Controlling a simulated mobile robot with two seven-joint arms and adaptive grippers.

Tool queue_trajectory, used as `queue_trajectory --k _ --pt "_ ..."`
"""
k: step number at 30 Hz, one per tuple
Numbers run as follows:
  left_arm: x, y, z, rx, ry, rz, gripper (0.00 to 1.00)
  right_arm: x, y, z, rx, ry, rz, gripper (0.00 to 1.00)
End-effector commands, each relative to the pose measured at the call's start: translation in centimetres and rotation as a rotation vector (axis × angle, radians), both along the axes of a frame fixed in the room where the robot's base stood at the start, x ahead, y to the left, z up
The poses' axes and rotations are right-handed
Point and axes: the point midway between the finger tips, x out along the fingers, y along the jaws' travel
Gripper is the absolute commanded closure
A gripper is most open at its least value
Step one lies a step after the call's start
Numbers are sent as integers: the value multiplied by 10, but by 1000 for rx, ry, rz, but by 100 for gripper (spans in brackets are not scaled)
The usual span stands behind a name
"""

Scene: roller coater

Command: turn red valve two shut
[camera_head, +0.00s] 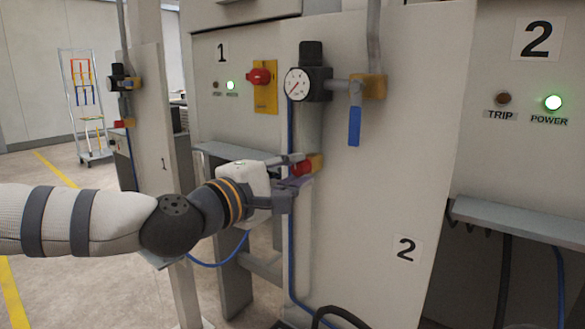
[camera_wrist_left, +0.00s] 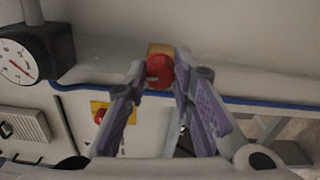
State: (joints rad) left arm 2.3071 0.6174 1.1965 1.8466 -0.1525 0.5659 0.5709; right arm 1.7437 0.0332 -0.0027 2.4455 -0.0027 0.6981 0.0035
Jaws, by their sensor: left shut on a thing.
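The red valve (camera_head: 301,168) is a small red knob on a yellow body (camera_head: 317,162), low on the panel marked 2. It also shows in the left wrist view, as a red knob (camera_wrist_left: 159,71) in front of a yellow-tan body (camera_wrist_left: 160,49). My left gripper (camera_head: 291,171) reaches it from the left, with its fingers on either side of the knob. In the left wrist view the left gripper's fingertips (camera_wrist_left: 160,78) close around the red knob. The fingers partly hide the knob in the head view. My right gripper is not in view.
Above the valve are a pressure gauge (camera_head: 298,84) and a blue lever (camera_head: 354,126) hanging down. A blue hose (camera_head: 291,230) runs down the panel. A red rotary switch (camera_head: 260,77) is on cabinet 1. A grey ledge (camera_head: 520,219) juts out at right. Floor at left is open.

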Motion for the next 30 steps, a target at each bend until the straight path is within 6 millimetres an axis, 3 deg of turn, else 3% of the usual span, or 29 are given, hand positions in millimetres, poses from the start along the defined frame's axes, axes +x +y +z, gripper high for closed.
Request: queue_trajectory --k 10,26,27,29,30 --pt "0 0 0 99 -73 1 100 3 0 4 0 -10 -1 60" --pt "0 0 0 116 -85 1 100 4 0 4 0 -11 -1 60" --pt "0 0 0 115 -85 1 73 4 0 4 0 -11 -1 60" --pt "0 0 0 115 -85 1 59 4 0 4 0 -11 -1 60" --pt "0 0 0 115 -85 1 57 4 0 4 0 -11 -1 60"
